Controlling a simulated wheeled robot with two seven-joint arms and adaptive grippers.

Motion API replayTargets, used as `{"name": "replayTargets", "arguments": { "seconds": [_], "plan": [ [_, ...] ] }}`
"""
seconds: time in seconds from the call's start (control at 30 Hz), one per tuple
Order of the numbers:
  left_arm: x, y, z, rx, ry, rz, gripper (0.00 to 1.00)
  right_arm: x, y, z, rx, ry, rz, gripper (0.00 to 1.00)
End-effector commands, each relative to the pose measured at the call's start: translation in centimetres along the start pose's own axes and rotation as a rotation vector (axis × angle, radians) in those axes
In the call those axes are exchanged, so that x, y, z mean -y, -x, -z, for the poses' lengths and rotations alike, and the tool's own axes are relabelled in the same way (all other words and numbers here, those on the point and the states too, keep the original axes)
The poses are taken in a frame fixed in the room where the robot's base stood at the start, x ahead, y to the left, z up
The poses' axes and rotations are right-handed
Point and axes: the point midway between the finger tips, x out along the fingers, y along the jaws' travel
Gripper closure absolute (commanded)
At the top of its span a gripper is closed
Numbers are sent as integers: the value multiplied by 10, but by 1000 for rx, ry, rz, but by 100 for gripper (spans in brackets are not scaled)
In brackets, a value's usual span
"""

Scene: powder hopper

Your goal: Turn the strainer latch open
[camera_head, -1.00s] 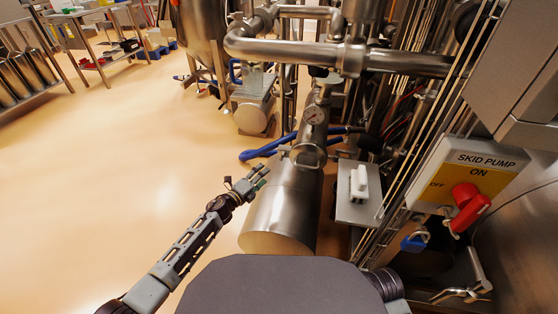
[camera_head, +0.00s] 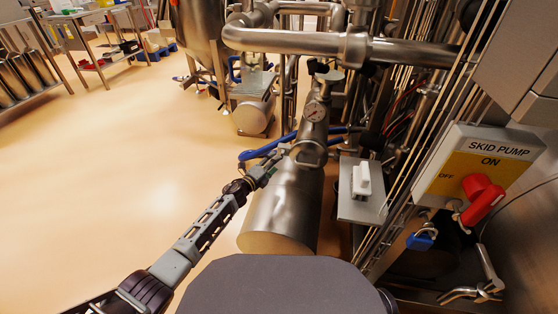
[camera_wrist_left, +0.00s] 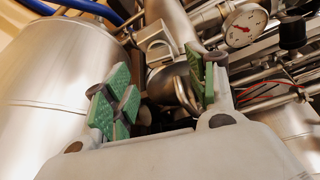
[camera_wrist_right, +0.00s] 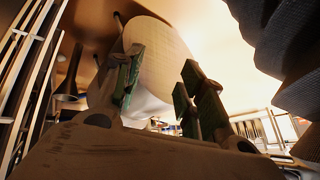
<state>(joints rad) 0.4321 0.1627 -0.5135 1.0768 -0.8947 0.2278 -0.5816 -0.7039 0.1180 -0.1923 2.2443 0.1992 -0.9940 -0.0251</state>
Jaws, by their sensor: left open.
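My left gripper (camera_head: 268,167) is at the cylinder's upper left side, left of the fitting. In the left wrist view, its green-padded fingers (camera_wrist_left: 162,88) are apart with nothing held. A metal bracket (camera_wrist_left: 157,42) and rounded steel parts show beyond them; the latch is not clear there. My right gripper (camera_wrist_right: 158,90) shows only in its wrist view, open and empty.
A plate with a white switch (camera_head: 361,180) stands right of the cylinder. Thick pipes (camera_head: 330,42) cross above.

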Motion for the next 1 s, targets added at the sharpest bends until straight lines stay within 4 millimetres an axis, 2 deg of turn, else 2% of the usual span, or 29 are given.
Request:
{"name": "replayTargets", "arguments": {
  "seconds": [0.3, 0.5, 0.73, 1.0],
  "plan": [
    [-1, -29, 1, 0, 0, 1, 43, -2, -26, -13, -53, -29, 19, 60],
    [-1, -43, 0, 1, 0, 1, 43, -3, -34, -16, -68, -30, 29, 60],
    [0, -52, 0, 1, 0, 0, 43, -3, -38, -17, -77, -32, 36, 60],
    [0, -53, 0, 1, 0, -1, 43, -3, -38, -17, -80, -32, 37, 60]
  ]
}}
